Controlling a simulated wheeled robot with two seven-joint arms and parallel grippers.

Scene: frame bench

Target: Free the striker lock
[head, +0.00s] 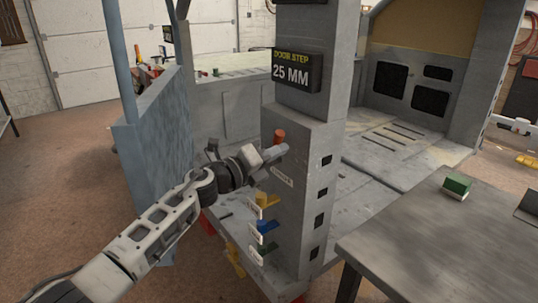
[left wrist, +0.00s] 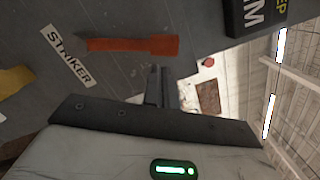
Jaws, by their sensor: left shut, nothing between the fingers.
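The red-orange lever (head: 279,135) stands on the grey door post (head: 304,145), just above my left gripper's tip in the head view. In the left wrist view the lever (left wrist: 130,44) lies across the grey surface beside a white STRIKER label (left wrist: 66,55). A small white label (head: 283,177) also shows in the head view. My left gripper (head: 278,152) is shut and empty, close to the lever; its fingers (left wrist: 158,87) appear beside the lever's wide end, and I cannot tell whether they touch it. My right gripper is not in view.
Yellow (head: 267,200), blue (head: 268,226) and green (head: 264,247) levers stick out lower on the post. A sign reading DOOR STEP 25 MM (head: 297,71) hangs above. A grey table (head: 440,240) with a green block (head: 457,185) stands at the right.

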